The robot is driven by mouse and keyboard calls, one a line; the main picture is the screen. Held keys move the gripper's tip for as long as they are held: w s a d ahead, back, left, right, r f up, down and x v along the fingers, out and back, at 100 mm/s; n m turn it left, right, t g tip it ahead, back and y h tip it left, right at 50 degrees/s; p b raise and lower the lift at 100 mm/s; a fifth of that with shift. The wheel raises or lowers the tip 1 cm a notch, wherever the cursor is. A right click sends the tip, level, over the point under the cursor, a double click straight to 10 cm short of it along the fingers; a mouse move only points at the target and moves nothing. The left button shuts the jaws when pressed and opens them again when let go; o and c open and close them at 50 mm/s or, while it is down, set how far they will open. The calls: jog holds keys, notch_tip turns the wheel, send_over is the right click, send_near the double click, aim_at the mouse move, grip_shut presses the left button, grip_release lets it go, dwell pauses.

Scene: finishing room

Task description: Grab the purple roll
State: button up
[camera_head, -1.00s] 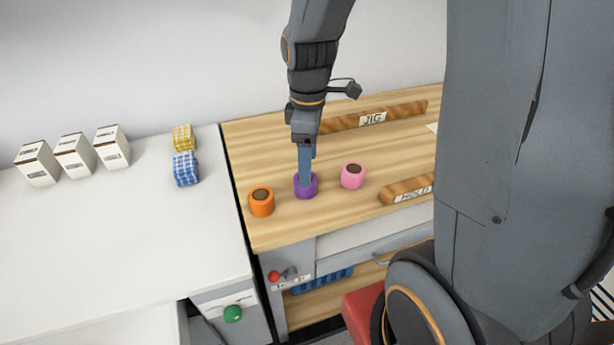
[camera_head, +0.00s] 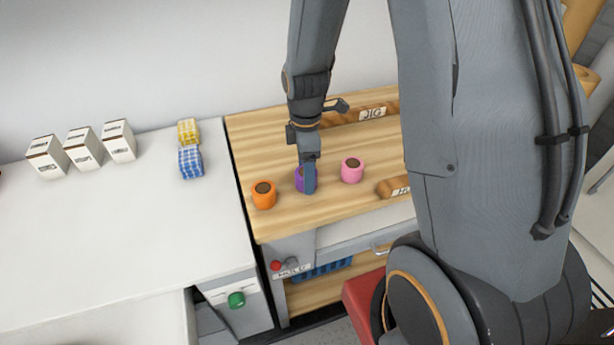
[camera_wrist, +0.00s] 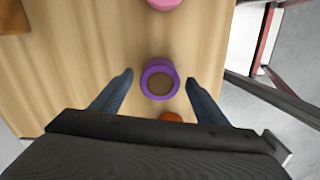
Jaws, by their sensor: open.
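The purple roll (camera_head: 299,180) stands upright on the wooden bench top, between an orange roll (camera_head: 264,195) and a pink roll (camera_head: 352,170). My gripper (camera_head: 309,188) is over it and hides part of it in the head view. In the wrist view, the purple roll (camera_wrist: 160,79) shows its brown core and lies between the tips of my open fingers (camera_wrist: 159,78), with a gap on both sides. The pink roll (camera_wrist: 165,3) is at the top edge there, and the orange roll (camera_wrist: 171,117) is partly hidden by my gripper's body.
A wooden bar labelled JIG (camera_head: 375,112) lies at the back of the bench, and a second bar (camera_head: 392,187) lies right of the pink roll. A white counter (camera_head: 110,230) to the left holds white boxes (camera_head: 83,148) and blue and yellow checked blocks (camera_head: 190,162).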

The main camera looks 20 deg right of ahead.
jog(key=shift+f, duration=0.35)
jog(key=c, duration=1.2)
